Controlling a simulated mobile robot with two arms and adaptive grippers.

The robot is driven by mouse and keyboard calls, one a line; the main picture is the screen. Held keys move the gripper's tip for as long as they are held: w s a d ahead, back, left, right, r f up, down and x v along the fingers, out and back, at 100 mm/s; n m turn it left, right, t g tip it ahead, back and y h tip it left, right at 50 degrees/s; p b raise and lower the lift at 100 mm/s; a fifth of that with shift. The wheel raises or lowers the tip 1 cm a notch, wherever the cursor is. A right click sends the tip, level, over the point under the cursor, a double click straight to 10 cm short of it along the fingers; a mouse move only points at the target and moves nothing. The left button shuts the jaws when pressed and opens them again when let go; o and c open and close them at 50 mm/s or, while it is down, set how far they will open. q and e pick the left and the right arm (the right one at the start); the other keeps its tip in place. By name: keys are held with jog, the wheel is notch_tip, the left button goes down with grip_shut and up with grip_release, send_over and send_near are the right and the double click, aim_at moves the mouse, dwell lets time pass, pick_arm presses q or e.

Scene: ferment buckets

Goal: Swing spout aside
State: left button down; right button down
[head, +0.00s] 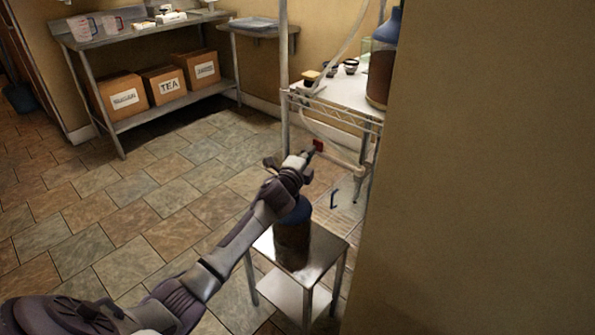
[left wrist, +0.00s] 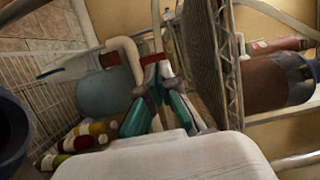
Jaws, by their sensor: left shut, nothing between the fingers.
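My left gripper (head: 309,151) reaches in below the wire shelf and is shut and empty. In the left wrist view its fingers (left wrist: 161,80) come together close to a red piece (left wrist: 152,60) on pale pipework. The red piece also shows in the head view (head: 318,145), just beyond the fingertips; I cannot tell whether they touch. A white pipe with an elbow (left wrist: 126,52), which looks like the spout, lies left of the fingers in the wrist view. In the head view pale pipework (head: 345,163) runs under the shelf. My right gripper is not in view.
A dark bucket with a blue top (head: 292,240) stands on a small metal stand (head: 325,249) below my left arm. The wire shelf (head: 340,108) holds a large blue-topped vessel (head: 381,70). A wall (head: 480,180) fills the right side. Tiled floor (head: 130,225) is clear at left.

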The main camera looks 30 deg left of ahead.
pick_arm(q)
jog(key=s+d, duration=0.1)
jog(key=s, duration=0.8)
jog(key=shift+s+f, duration=0.15)
